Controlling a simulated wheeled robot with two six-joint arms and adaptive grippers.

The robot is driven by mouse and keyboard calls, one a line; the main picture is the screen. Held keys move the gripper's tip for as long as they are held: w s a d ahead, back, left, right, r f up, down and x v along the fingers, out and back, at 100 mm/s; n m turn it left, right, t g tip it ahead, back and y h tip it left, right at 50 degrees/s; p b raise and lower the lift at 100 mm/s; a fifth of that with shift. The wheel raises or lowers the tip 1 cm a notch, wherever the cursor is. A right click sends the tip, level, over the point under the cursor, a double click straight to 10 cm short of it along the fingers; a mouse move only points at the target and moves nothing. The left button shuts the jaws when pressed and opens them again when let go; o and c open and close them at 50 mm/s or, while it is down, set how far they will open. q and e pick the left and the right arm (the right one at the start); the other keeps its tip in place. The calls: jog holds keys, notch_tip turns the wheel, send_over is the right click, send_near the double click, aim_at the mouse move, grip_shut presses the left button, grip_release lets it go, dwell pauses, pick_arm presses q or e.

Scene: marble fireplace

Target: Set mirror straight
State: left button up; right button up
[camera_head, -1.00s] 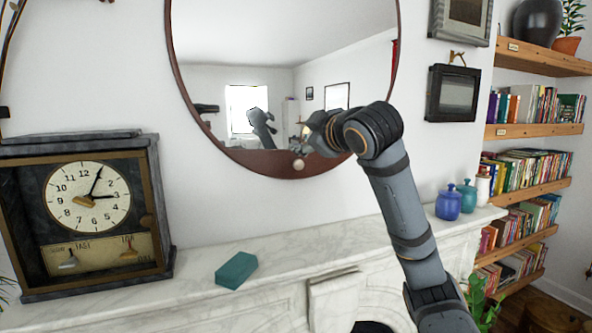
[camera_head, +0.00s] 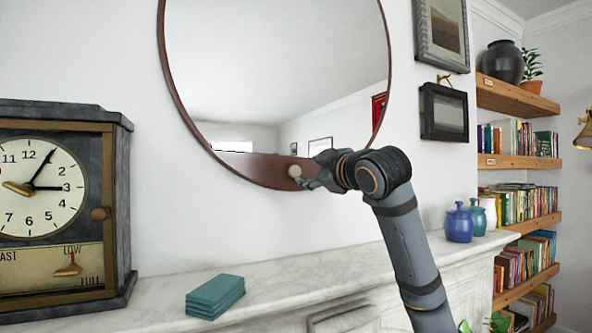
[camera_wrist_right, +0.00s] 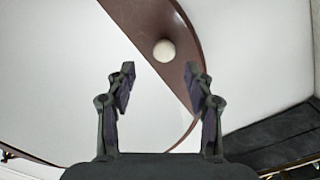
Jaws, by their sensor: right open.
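The round mirror (camera_head: 280,70) with a dark reddish-brown rim hangs on the white wall above the mantel. A wider brown section at its lower edge carries a pale round knob (camera_head: 295,171), and this section sits at the bottom, a little right of centre. My right gripper (camera_head: 308,174) is at the lower rim, just right of the knob. In the right wrist view the two fingers (camera_wrist_right: 160,88) are apart and empty, with the knob (camera_wrist_right: 164,50) beyond and between the tips. I cannot tell whether they touch it. My left gripper is not in view.
A clock (camera_head: 55,200) stands at the left on the marble mantel (camera_head: 270,275). Two framed pictures (camera_head: 443,112) hang right of the mirror, before bookshelves (camera_head: 520,160).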

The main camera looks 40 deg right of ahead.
aim_at(297, 171)
jog(key=x, duration=0.2)
jog(key=p+x, duration=0.1)
jog(key=x, duration=0.2)
jog(key=p+x, duration=0.1)
jog(key=x, duration=0.1)
jog(key=shift+w+a+f, duration=0.15)
jog(key=shift+w+a, duration=0.15)
jog(key=shift+w+d+f, duration=0.15)
jog(key=shift+w, duration=0.55)
jog(key=c, duration=0.3)
jog(key=shift+r, duration=0.25)
jog(key=shift+c, duration=1.2)
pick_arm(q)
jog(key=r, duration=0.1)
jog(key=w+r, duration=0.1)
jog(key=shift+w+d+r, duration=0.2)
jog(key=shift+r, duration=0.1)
pick_arm(e)
jog(key=shift+d+f, duration=0.1)
jog(key=shift+d, duration=0.2)
grip_shut()
